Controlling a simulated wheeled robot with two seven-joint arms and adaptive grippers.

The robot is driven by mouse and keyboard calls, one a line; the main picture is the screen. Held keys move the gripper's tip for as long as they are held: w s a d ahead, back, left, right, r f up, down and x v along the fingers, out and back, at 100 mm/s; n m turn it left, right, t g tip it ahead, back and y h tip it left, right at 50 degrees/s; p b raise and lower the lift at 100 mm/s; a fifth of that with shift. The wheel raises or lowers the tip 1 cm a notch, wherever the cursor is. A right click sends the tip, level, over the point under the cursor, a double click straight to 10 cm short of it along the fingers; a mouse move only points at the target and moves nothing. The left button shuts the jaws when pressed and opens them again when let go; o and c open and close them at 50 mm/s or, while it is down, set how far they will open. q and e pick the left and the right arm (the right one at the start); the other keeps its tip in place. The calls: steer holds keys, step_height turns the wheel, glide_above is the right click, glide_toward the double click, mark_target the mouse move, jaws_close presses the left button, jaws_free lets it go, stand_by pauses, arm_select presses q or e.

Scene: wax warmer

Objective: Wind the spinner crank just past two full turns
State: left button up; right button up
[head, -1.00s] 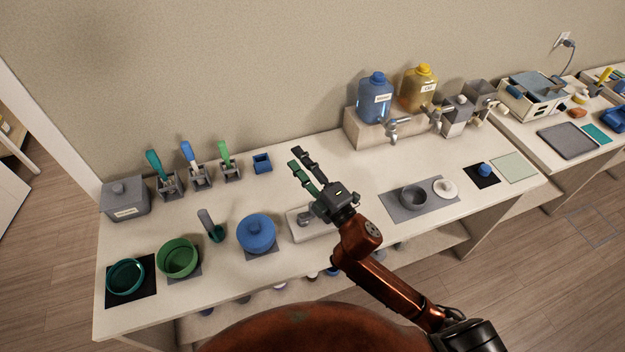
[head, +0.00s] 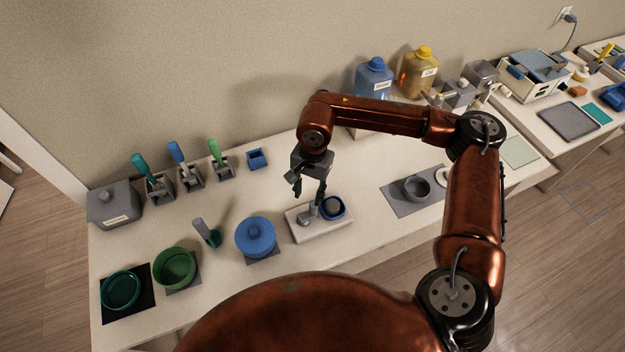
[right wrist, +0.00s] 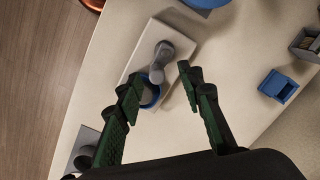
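The spinner sits on a pale rectangular base (head: 330,231) near the table's middle. It has a grey crank (head: 303,220) at its left end and a dark blue, ring-like cup (head: 332,208) at its right. My right gripper (head: 309,197) points down just above and behind the spinner, fingers apart. In the right wrist view the grey crank (right wrist: 163,50) and part of the blue cup (right wrist: 151,95) show between and beyond the open fingers (right wrist: 160,74). No grip on the crank shows; exact height above it is unclear. My left gripper is not in view.
A grey cup (head: 416,188) stands on a grey mat to the right. A small blue box (head: 257,159) and blue and yellow jugs (head: 418,72) are farther back. Bare table lies behind the spinner.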

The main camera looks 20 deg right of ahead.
steer(key=d, duration=0.1)
steer(key=w+d+h, duration=0.1)
steer(key=shift+d+r, duration=0.3)
steer(key=shift+d, duration=0.05)
steer(key=shift+f, duration=0.15)
steer(key=shift+f+b, duration=0.55)
steer(key=shift+f, duration=0.55)
steer(key=b, duration=0.2)
glide_above(308, 215)
steer(key=d, duration=0.3)
steer(key=shift+w+a+f, duration=0.1)
steer(key=shift+f, duration=1.5)
steer(key=shift+w+a+f, duration=0.1)
steer(key=shift+f, duration=1.45)
steer(key=shift+r, duration=0.1)
steer(key=shift+f+b, duration=0.2)
steer(key=shift+b, duration=0.25)
